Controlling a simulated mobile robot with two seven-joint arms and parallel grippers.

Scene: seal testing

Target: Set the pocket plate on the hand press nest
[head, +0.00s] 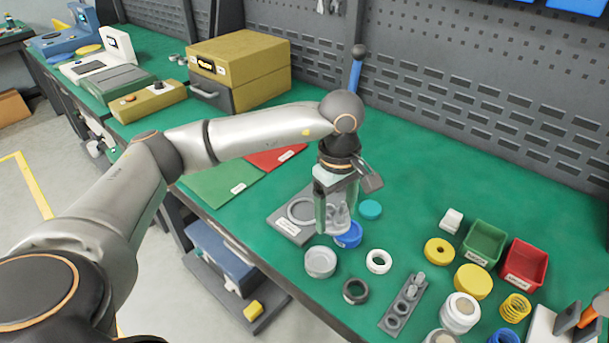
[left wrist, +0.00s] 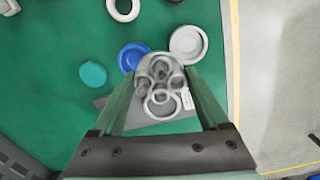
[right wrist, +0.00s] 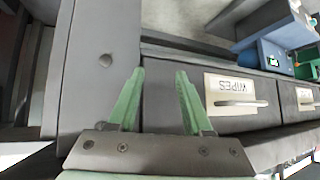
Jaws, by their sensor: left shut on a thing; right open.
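My left gripper (head: 335,212) points down over the table and is shut on a round, pale grey pocket plate (left wrist: 160,75) with several round pockets. The plate also shows between the green fingers in the head view (head: 340,218). A flat grey base with a raised ring (head: 279,224) and a label, seemingly the hand press nest, lies just left of the gripper. In the left wrist view its ring (left wrist: 162,117) shows partly behind the plate. A blue lever (head: 354,76) rises behind my left arm, which hides what is below it. My right gripper (right wrist: 155,100) is open and empty.
A blue ring (head: 350,237), a teal disc (head: 370,209) and a grey round dish (head: 320,261) lie close to the left gripper. Rings, a green bin (head: 485,243) and a red bin (head: 525,264) stand to the right. Drawers (right wrist: 235,90) face the right gripper.

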